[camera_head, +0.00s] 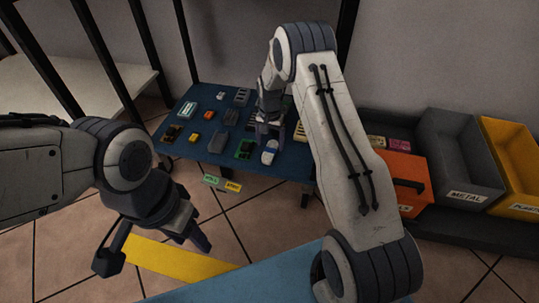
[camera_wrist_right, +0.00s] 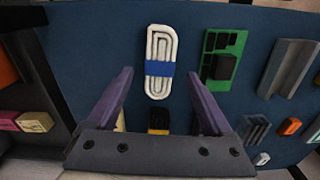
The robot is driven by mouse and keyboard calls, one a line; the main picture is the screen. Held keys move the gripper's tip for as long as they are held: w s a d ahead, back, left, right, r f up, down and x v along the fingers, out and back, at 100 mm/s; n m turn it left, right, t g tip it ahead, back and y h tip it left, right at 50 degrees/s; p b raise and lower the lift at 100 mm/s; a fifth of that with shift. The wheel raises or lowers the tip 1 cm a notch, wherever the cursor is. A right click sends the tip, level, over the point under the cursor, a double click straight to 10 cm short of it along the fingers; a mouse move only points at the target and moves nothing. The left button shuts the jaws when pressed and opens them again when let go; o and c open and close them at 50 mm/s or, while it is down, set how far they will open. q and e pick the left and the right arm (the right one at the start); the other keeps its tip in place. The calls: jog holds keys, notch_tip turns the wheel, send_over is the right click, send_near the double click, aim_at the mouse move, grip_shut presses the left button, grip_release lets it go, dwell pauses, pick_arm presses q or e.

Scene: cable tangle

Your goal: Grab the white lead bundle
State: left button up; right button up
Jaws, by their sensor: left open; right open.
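The white lead bundle (camera_wrist_right: 160,44) is a coiled white cable with a blue band around its middle, lying flat on the blue mat. In the right wrist view it is at the upper middle, ahead of and between the tips of my open right gripper (camera_wrist_right: 160,76). The fingers do not grip it. In the head view the bundle (camera_head: 270,146) lies near the mat's front edge, just below my right gripper (camera_head: 268,130). My left gripper (camera_head: 155,247) is open and empty over the floor at the lower left.
The blue-topped table (camera_head: 205,152) holds several small parts, including a green circuit board (camera_wrist_right: 224,54) right of the bundle. Grey (camera_head: 465,155) and yellow (camera_head: 522,150) bins and an orange box (camera_head: 405,170) stand at the right.

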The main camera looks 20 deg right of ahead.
aim_at(270, 150)
notch_tip(270, 150, down, 3)
jog(key=shift+f+b, duration=0.1)
jog(key=shift+b, duration=0.5)
grip_shut()
jog(key=shift+r, duration=0.2)
